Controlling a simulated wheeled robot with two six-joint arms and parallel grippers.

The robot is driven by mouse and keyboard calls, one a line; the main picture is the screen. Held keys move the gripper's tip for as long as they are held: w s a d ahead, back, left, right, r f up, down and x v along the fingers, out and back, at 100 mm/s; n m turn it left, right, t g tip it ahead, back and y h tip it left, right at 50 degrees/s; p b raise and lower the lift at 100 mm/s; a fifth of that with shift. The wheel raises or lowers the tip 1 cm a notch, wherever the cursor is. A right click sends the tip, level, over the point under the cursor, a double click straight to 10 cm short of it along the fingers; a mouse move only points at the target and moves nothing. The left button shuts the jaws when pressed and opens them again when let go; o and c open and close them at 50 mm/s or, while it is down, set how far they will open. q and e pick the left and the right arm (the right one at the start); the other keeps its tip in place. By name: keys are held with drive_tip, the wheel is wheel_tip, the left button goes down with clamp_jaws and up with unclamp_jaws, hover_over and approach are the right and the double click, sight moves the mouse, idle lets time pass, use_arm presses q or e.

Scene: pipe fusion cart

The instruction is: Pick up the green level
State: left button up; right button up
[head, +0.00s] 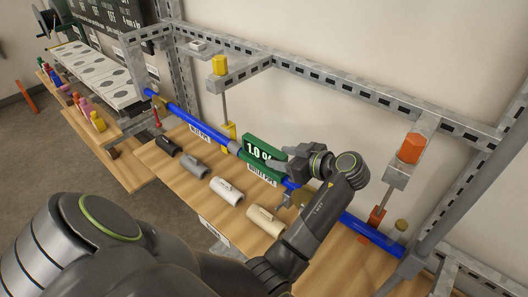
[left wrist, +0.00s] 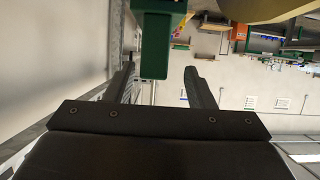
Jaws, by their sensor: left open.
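The green level (head: 262,151) has a white "1.0 %" readout on its face and sits at the blue pipe (head: 220,138) in the middle of the head view. My left gripper (head: 272,170) is close at its right side, fingers pointing left toward it, and hides part of its right end. In the left wrist view the end of the green level (left wrist: 155,45) shows between the two open fingers (left wrist: 160,70), with space on both sides. The fingers do not grip it. My right gripper is not in view.
On the wooden shelf (head: 165,181) lie black, grey, white and cream fittings, the cream one (head: 265,220) nearest my arm. A yellow-topped clamp (head: 219,65) and an orange-topped clamp (head: 410,148) stand along the pipe. A metal frame rail (head: 330,85) runs behind and above.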

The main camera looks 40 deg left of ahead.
sight(271, 153)
use_arm(q)
drive_tip(key=p+x, duration=0.1)
drive_tip(key=x, duration=0.2)
drive_tip(key=p+x, duration=0.1)
drive_tip(key=shift+w+a+p, duration=0.25)
drive_tip(key=shift+w+p, duration=0.05)
drive_tip(key=shift+w, duration=0.1)
drive_tip(key=shift+a+f, duration=0.2)
drive_tip(key=shift+d, duration=0.1)
clamp_jaws()
